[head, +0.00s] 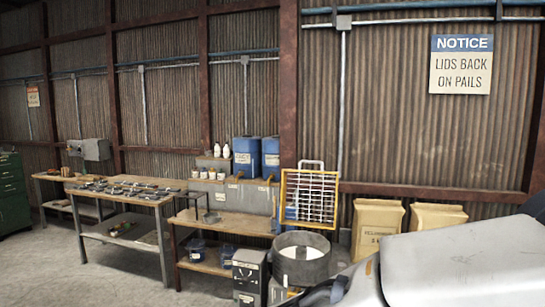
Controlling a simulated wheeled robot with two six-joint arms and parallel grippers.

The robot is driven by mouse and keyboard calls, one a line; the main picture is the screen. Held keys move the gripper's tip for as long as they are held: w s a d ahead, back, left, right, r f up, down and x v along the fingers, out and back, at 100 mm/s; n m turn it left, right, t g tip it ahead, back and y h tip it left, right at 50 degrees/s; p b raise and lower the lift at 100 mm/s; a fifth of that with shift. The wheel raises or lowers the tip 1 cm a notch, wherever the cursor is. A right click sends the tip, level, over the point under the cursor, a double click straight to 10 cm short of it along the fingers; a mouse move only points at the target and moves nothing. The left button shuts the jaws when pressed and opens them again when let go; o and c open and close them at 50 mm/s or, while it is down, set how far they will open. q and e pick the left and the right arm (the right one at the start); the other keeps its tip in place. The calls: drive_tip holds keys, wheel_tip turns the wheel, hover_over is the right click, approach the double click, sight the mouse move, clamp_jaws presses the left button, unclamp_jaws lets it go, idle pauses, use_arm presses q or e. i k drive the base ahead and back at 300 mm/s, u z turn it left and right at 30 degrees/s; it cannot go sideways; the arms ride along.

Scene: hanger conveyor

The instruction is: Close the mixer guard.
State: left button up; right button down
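The mixer guard (309,201), a yellow frame with a wire grid and a pale handle on top, stands raised and nearly upright behind the mixer drum. The mixer (314,275) is a round grey drum, open at the top with a pale inside, at the lower middle. A large grey and black arm part of mine fills the lower right and reaches close to the drum's right side. No gripper fingers show in the head view, so neither gripper can be seen against the guard.
A dark grey box (249,276) stands left of the drum. A wooden bench (225,224) with blue containers (246,157) behind it is further left. Two tan sacks (376,225) (437,216) stand right of the guard. Floor at the lower left is clear.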

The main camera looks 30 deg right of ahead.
sight(282, 220)
drive_tip(key=u, duration=0.1)
drive_tip(key=i, duration=0.8)
drive_tip(key=z, duration=0.55)
drive_tip(key=i, duration=0.55)
drive_tip(key=z, duration=0.5)
